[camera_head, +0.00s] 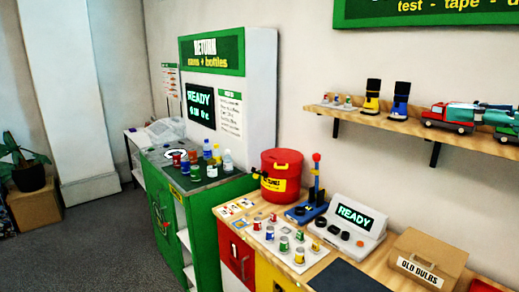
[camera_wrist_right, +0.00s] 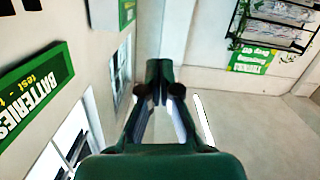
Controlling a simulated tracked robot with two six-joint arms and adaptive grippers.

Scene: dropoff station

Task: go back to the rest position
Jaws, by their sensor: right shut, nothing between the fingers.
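My right gripper (camera_wrist_right: 160,68) shows in the right wrist view, with its dark green fingers brought together at the tips. It is shut and empty, with nothing between the fingers. It is held up in free air, and wall, signs and floor show far beyond it. I cannot make out either gripper clearly in the head view. My left gripper is not in view.
A wooden counter (camera_head: 233,210) holds a red bin (camera_head: 283,168), a tester (camera_head: 345,222), several batteries and a cardboard box (camera_head: 428,258). A green return machine (camera_head: 213,205) stands left of it. A wall shelf (camera_head: 395,123) carries toys. Grey floor (camera_head: 100,240) lies open at left.

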